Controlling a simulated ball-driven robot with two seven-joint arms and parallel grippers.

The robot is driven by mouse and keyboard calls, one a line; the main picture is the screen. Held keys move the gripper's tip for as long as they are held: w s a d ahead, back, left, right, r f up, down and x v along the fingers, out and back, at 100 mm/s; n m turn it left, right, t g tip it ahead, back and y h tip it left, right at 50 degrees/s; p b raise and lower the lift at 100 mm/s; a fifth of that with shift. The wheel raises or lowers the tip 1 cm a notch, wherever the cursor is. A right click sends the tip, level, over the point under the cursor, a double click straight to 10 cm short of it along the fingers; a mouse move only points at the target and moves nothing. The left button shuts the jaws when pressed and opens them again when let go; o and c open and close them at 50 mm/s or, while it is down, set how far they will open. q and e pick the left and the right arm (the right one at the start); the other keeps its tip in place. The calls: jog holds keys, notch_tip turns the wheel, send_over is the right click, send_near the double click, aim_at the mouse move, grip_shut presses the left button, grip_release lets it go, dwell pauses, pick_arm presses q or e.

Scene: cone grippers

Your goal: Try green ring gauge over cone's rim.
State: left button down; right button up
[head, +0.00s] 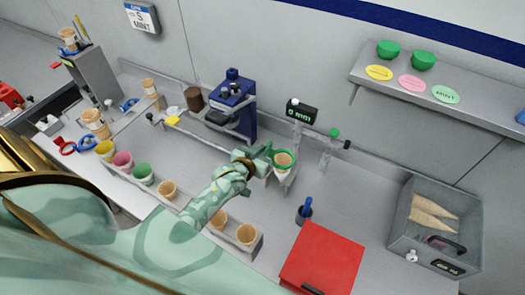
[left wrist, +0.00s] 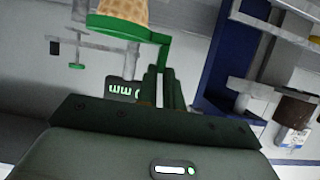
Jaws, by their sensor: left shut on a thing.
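The green ring gauge (head: 293,153) is at the rim of a waffle cone (head: 284,160) standing in a grey holder (head: 284,178) on the counter. My left gripper (head: 259,163) is shut on the gauge's handle, just left of the cone. In the left wrist view, which looks upside down, the green ring (left wrist: 118,28) lies level at the wide end of the cone (left wrist: 125,9), and its handle runs to the left gripper (left wrist: 162,80). Whether the ring is fully over the rim or resting on it is unclear. My right gripper is out of view.
A blue machine (head: 235,100) stands behind left, with a small display (head: 301,112) behind the cone. A red box (head: 322,258) and blue-handled tool cup (head: 304,213) are at front right. A rack with cones (head: 246,234) is nearer me. A grey bin (head: 405,220) stands right.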

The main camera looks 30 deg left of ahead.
pick_arm(q)
jog(key=shift+f, duration=0.3)
jog(key=shift+r, duration=0.2)
jog(key=shift+r+p, duration=0.3)
jog(key=shift+p, duration=0.15)
jog(key=shift+p, duration=0.6)
dwell(1.6)
jog(key=shift+f+b, duration=0.4)
jog(key=shift+f, duration=0.05)
dwell(0.5)
jog(key=c, duration=1.5)
grip_release()
jog(key=shift+o, duration=0.2)
